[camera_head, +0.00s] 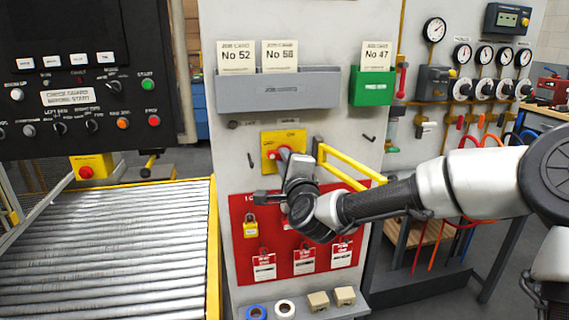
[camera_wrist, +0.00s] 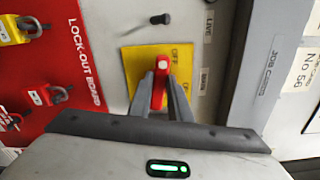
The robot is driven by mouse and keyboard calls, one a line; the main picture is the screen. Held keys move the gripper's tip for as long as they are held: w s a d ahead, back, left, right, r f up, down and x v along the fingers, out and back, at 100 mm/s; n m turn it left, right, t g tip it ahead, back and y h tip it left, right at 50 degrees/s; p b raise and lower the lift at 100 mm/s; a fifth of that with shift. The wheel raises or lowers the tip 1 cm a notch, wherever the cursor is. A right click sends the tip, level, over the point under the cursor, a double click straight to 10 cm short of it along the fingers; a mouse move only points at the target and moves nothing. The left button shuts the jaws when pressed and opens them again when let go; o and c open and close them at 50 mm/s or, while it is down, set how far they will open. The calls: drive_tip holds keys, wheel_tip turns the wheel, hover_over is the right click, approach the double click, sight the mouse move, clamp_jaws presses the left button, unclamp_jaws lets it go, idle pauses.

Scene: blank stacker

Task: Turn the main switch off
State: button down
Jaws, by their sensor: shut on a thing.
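The main switch is a yellow plate (camera_head: 270,139) with a red handle (camera_head: 284,151), mounted on the grey panel above the red lock-out board (camera_head: 236,215). In the wrist view, the yellow plate (camera_wrist: 133,66) carries lettering that seems to read OFF beside the red handle (camera_wrist: 160,88). The handle runs up and down in that view, across the panel. My gripper (camera_wrist: 161,92) has one finger on each side of the handle and is shut on it. In the head view, my gripper (camera_head: 285,163) covers the lower part of the plate and part of the handle.
A yellow bar (camera_head: 345,165) sticks out just right of the switch. Grey (camera_head: 278,102) and green (camera_head: 371,97) job-card holders are above. Padlocks and red tags hang on the lock-out board below. A roller conveyor (camera_head: 110,245) is left. A small peg (camera_wrist: 160,19) stands near the plate.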

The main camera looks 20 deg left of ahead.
drive_tip(key=shift+f+n+b, duration=0.1)
drive_tip(key=shift+n+b, duration=0.35)
drive_tip(key=shift+n, duration=0.65)
drive_tip(key=c, duration=1.6)
unclamp_jaws()
drive_tip(key=shift+c, duration=0.2)
drive_tip(key=p+v, duration=0.3)
drive_tip(key=v, duration=1.4)
drive_tip(key=shift+s+p, duration=0.25)
drive_tip(key=shift+p, duration=0.1)
